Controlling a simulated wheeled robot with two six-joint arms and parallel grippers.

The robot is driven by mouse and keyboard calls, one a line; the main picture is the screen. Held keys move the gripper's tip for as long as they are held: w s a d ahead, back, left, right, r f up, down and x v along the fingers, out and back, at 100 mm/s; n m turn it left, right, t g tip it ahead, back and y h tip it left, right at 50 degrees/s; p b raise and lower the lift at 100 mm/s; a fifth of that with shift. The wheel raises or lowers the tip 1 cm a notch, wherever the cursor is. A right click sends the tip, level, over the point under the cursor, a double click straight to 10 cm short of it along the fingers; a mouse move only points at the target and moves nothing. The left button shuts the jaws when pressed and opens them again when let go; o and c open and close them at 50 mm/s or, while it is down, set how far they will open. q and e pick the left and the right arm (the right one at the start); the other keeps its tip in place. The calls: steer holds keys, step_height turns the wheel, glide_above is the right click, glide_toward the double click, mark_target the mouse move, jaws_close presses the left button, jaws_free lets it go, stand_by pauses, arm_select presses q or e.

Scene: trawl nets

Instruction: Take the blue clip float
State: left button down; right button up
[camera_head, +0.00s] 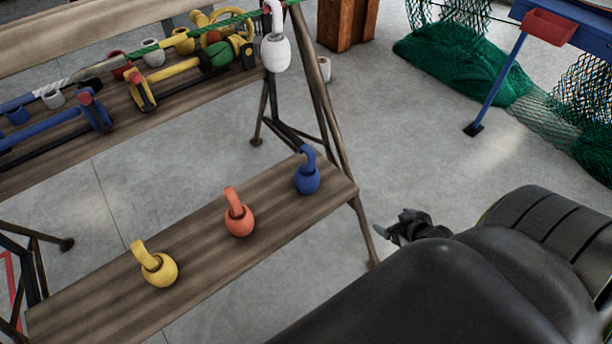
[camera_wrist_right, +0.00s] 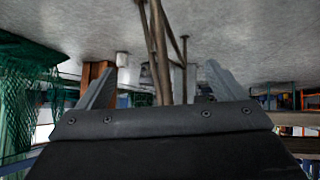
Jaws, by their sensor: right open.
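The blue clip float (camera_head: 307,179) stands on the right end of the low wooden plank (camera_head: 205,228), its hook pointing up. An orange clip float (camera_head: 239,220) and a yellow clip float (camera_head: 158,268) stand on the same plank, further left. My right gripper (camera_head: 405,226) is right of the plank's end, beyond the trestle leg and apart from the blue float. In the right wrist view its two fingers (camera_wrist_right: 160,85) are spread with nothing between them. The blue float is not clear in that view. My left gripper is not in view.
A trestle leg (camera_head: 340,150) slants down beside the plank's right end. A higher shelf (camera_head: 190,90) behind holds several tools, mugs and a rope, with a white float (camera_head: 275,52) at its end. Green netting (camera_head: 455,62) lies back right. Grey floor between is clear.

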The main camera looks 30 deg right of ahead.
steer(key=w+a+r+n+t+y+b, duration=0.1)
steer(key=w+a+r+t+y+b, duration=0.15)
steer(key=w+r, duration=0.3)
steer(key=n+t+y+b, duration=0.1)
steer(key=n+y+b, duration=0.2)
steer(key=y+b, duration=0.15)
glide_toward(317, 181)
steer(key=shift+h, duration=0.3)
steer(key=b+x, duration=0.3)
steer(key=x, duration=0.5)
steer(key=shift+w+a+f+b, duration=0.15)
steer(key=shift+a+b, duration=0.05)
steer(key=shift+b, duration=0.2)
steer(key=b+x, duration=0.1)
steer(key=x, duration=0.4)
steer(key=shift+a+f, duration=0.1)
steer(key=shift+f, duration=0.15)
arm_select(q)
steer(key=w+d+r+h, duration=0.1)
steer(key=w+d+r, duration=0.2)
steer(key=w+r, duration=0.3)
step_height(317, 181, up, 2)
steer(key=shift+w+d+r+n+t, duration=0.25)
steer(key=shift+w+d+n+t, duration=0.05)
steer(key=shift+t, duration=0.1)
arm_select(e)
steer(key=shift+w, duration=0.25)
steer(key=shift+c, duration=0.3)
